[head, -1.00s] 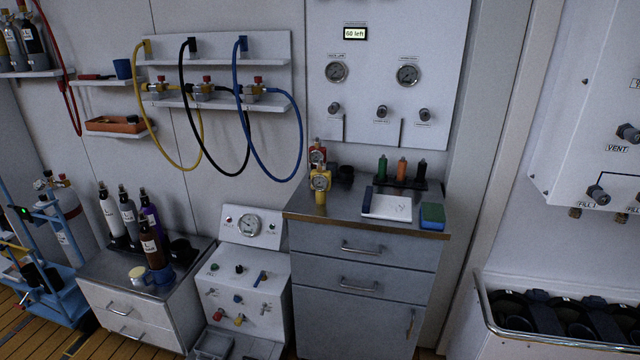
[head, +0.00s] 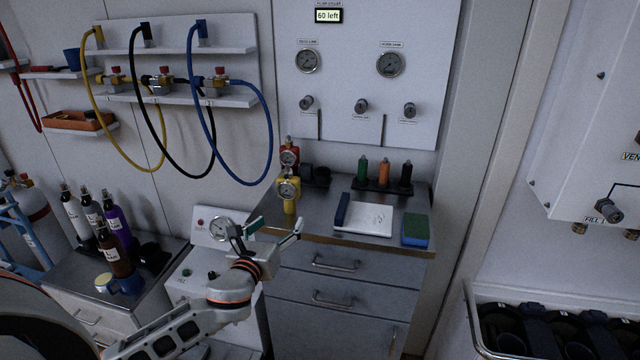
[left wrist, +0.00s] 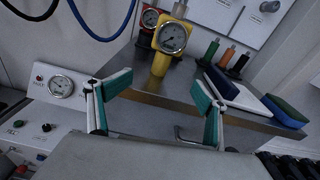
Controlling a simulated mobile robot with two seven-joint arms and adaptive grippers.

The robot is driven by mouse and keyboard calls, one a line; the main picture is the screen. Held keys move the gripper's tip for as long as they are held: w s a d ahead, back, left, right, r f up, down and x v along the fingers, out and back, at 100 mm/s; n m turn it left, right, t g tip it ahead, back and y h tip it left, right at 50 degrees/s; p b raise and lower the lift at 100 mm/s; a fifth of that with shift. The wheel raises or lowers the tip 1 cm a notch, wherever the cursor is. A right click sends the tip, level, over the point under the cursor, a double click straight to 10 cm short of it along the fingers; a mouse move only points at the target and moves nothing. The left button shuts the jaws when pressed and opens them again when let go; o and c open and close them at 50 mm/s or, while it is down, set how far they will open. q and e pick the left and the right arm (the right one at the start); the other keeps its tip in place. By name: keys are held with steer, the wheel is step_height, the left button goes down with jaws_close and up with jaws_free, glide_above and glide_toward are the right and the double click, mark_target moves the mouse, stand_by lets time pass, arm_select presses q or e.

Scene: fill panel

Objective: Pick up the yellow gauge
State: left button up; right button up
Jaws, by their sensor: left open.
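The yellow gauge (head: 289,194) stands upright on the steel top of the grey drawer cabinet, at its left front corner. Its round dial faces me. In the left wrist view the yellow gauge (left wrist: 170,48) is ahead, above the gap between the fingers. A red gauge (head: 288,156) stands just behind it and is partly hidden in the left wrist view (left wrist: 148,20). My left gripper (head: 272,232) is open and empty, in front of the cabinet edge and a little below the yellow gauge. Its teal-padded fingers (left wrist: 156,106) are apart. My right gripper does not show.
A small panel with a dial (head: 220,229) is at the left. Hoses (head: 208,130) hang on the wall.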

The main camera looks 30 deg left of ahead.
mark_target(287, 196)
arm_select(q)
steer(key=shift+m+t, duration=0.4)
steer(key=shift+m, duration=0.2)
steer(key=w+r, duration=0.1)
steer(key=r, duration=0.1)
steer(key=w+r, duration=0.1)
steer(key=w, duration=0.1)
steer(key=shift+w+a+r, duration=0.3)
steer(key=shift+a+r, duration=0.1)
steer(key=shift+x, duration=3.05)
steer(key=shift+f, duration=0.2)
steer(key=c, duration=1.4)
steer(key=shift+c, duration=0.7)
steer(key=shift+r, duration=0.1)
